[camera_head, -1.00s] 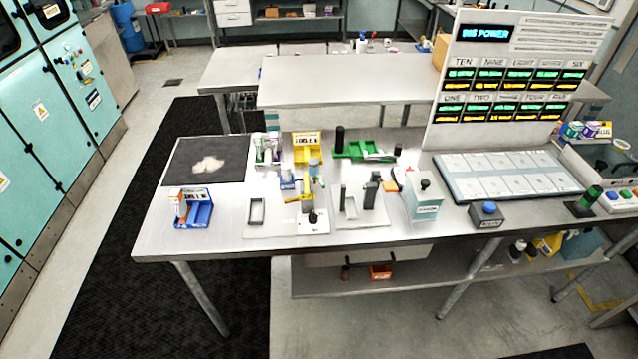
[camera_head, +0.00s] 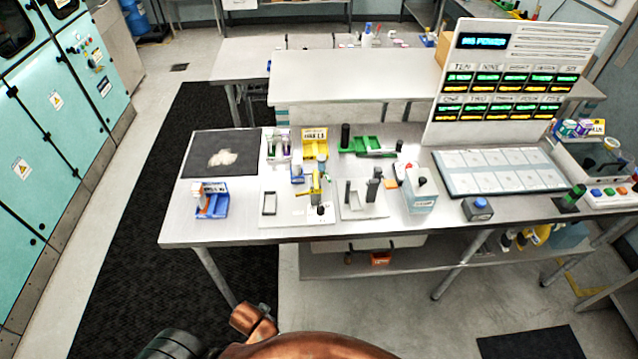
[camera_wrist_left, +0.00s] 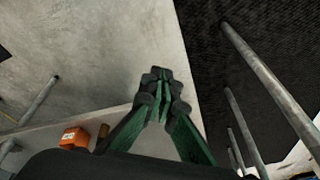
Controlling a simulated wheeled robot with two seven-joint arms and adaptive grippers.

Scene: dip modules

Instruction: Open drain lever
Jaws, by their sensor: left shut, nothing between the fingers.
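My left gripper (camera_wrist_left: 160,82) shows in the left wrist view with its dark green fingers together and empty. It hangs over the floor near the bench legs, apart from the bench-top objects. In the head view, a copper and black part of my arm shows at the bottom edge, but no fingertips. On the bench, a yellow upright piece (camera_head: 316,184) with a black knob (camera_head: 320,210) stands on a white plate. I cannot tell for certain whether this is the drain lever. My right gripper is out of view.
The steel bench (camera_head: 210,236) carries a dark mat (camera_head: 207,150), a blue rack (camera_head: 211,203), a yellow bin (camera_head: 315,147), a green tray (camera_head: 368,144) and a grey box (camera_head: 420,196). A lower shelf (camera_head: 440,260) holds an orange bin (camera_head: 380,258). The floor in front is open.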

